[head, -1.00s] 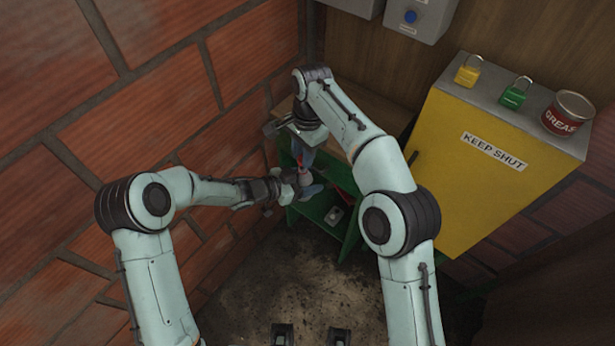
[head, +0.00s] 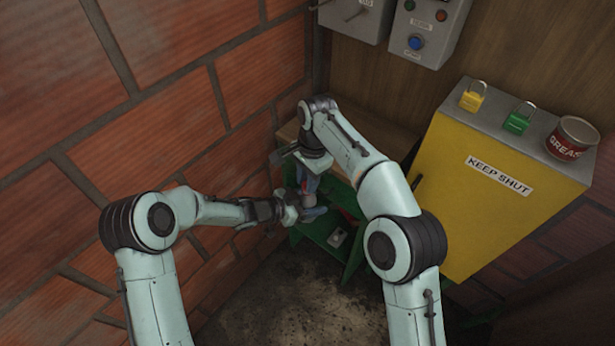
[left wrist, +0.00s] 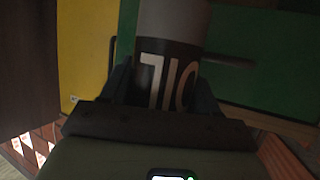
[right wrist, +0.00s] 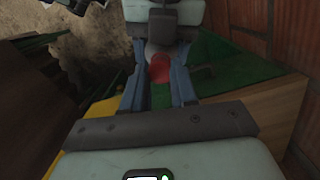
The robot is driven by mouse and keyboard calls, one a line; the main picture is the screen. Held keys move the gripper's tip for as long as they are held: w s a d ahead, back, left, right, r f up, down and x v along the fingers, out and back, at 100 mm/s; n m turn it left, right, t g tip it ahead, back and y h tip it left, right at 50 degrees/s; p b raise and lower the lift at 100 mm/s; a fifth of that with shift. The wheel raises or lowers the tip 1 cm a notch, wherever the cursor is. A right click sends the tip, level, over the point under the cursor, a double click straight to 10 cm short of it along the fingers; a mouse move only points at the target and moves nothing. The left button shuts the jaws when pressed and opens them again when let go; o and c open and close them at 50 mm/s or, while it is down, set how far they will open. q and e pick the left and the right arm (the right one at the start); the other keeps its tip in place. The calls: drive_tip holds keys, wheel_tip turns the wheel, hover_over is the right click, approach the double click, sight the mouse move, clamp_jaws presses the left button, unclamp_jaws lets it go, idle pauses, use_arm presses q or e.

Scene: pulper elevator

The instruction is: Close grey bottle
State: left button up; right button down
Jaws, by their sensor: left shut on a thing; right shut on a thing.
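A grey bottle with a black label and pale lettering (left wrist: 178,28) stands between the fingers of my left gripper (head: 312,212), which is shut on it. My right gripper (head: 306,184) is just above the left one in the head view, fingers pointing down. It is shut on a red cap (right wrist: 160,69), seen between its blue-grey fingers in the right wrist view. The cap is in line with the bottle's grey top; I cannot tell whether they touch or how far the cap is seated. The fingers hide most of the bottle in the head view.
A green shelf unit with a wooden top (head: 372,140) stands behind the grippers, a small device (head: 338,237) on it. A brick wall (head: 120,110) is close on the left. A yellow cabinet (head: 450,200) on the right carries two padlocks and a grease tin (head: 572,138).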

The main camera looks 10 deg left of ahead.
drive_tip(key=shift+f, duration=0.55)
idle(0.4)
drive_tip(key=m, duration=0.5)
drive_tip(key=shift+t, duration=0.3)
drive_tip(key=m, duration=0.4)
drive_tip(key=shift+s, duration=0.1)
drive_tip(key=m+t, duration=0.1)
drive_tip(key=m, duration=1.1)
drive_tip(key=shift+s+a+f+m+t, duration=0.1)
drive_tip(key=shift+s+f+m+t, duration=0.1)
drive_tip(key=shift+m+t, duration=0.1)
drive_tip(key=shift+w+r+m, duration=0.15)
drive_tip(key=shift+m, duration=0.45)
